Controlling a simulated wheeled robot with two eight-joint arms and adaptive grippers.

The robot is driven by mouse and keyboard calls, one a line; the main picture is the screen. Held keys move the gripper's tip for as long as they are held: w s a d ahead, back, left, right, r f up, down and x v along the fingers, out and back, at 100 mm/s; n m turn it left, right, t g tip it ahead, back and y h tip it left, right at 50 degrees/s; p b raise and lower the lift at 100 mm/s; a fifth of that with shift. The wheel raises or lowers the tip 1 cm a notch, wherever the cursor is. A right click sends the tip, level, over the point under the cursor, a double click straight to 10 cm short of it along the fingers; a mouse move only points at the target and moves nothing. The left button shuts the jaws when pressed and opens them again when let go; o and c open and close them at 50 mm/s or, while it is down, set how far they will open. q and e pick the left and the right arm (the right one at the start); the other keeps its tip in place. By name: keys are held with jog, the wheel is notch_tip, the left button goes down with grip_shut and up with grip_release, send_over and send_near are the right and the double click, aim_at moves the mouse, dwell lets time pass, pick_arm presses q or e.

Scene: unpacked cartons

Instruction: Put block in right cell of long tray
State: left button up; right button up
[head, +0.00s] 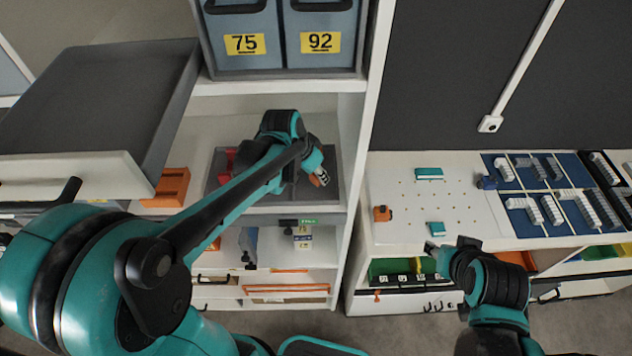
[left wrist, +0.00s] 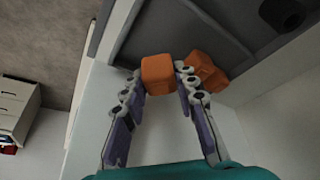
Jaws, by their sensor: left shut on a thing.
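My left gripper (head: 316,176) reaches into the shelf, over a dark grey tray (head: 304,199). In the left wrist view, the left gripper (left wrist: 159,80) is shut on an orange block (left wrist: 158,72) at its fingertips. A second orange piece (left wrist: 206,72) shows just right of the held block. The dark tray (left wrist: 160,32) with a thin ridge lies beyond the fingertips. My left arm hides much of the tray in the head view. My right gripper (head: 434,248) is by the front edge of the right bench; its finger gap is too small to tell.
An orange bin (head: 165,187) stands left of the tray, and red pieces (head: 228,162) show by its left part. A shelf upright (head: 366,120) stands close right of my left gripper. The white bench (head: 410,190) holds teal blocks and blue trays (head: 530,172).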

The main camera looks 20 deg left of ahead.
aim_at(316, 190)
pick_arm(q)
jog(key=shift+w+a+f, duration=0.1)
jog(key=shift+a+f, duration=0.05)
jog(key=shift+f, duration=0.05)
notch_tip(316, 190, down, 3)
jog(key=shift+f+b, duration=0.15)
jog(key=shift+b, duration=0.15)
jog(key=shift+f, duration=0.35)
jog(key=shift+r, duration=0.1)
jog(key=o, duration=0.9)
jog(key=shift+f, duration=0.2)
jog(key=shift+o, duration=0.2)
